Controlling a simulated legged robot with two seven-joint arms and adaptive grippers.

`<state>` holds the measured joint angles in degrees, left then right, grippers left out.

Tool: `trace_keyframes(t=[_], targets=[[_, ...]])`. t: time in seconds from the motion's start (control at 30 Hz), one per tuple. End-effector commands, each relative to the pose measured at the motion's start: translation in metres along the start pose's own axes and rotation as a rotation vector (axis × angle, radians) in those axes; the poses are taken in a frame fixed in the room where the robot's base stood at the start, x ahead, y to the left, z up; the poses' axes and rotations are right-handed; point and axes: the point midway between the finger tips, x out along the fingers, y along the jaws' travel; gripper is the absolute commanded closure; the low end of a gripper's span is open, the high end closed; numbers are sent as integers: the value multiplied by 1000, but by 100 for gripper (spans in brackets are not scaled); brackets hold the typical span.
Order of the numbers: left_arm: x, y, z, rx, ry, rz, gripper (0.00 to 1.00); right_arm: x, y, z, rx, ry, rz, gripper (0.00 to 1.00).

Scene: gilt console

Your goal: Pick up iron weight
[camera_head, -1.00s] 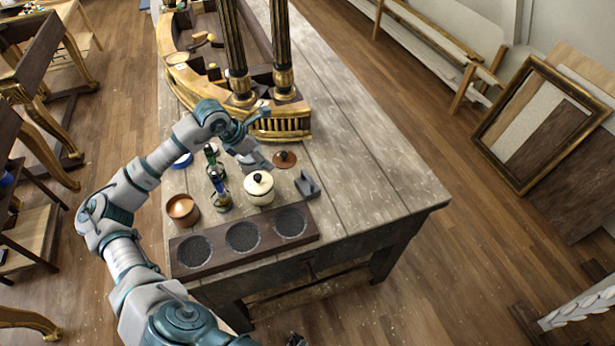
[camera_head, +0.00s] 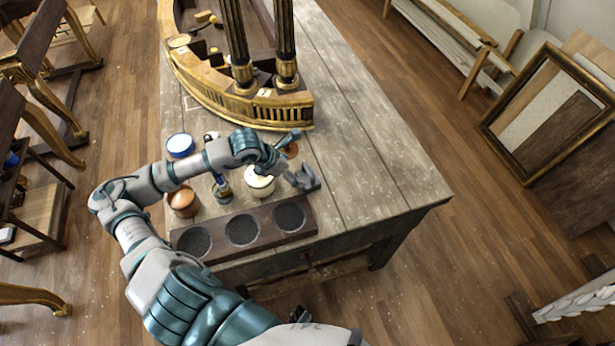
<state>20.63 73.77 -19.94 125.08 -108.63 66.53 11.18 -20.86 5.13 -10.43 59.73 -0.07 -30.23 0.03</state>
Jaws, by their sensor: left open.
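The iron weight (camera_head: 308,179), a small dark grey block with a raised part, stands on the table to the right of the cream lidded pot. My left gripper (camera_head: 291,157) reaches in from the left over the pot, its jaws apart and facing right. The lower finger is close to the weight and overlaps it in the picture. I cannot tell if they touch.
The cream pot (camera_head: 258,187), a brown pot (camera_head: 184,203) and a small bottle (camera_head: 223,190) stand near the arm. A dark wooden tray (camera_head: 218,254) with three round wells lies in front. The gilt console (camera_head: 215,85) stands at the back. The table's right side is clear.

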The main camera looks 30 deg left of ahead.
Motion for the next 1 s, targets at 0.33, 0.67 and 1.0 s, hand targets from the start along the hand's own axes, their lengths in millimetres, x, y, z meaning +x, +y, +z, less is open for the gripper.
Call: trace_keyframes(t=[0.33,0.67,1.0], targets=[[46,-2,2,1,1,2,0,3,-1,13,-1,-6,-1,51],[91,6,3,-1,0,1,0,6,-1,24,-2,-8,-2,51],[97,5,2,1,0,1,7,7,-1,26,-3,-11,-2,51]])
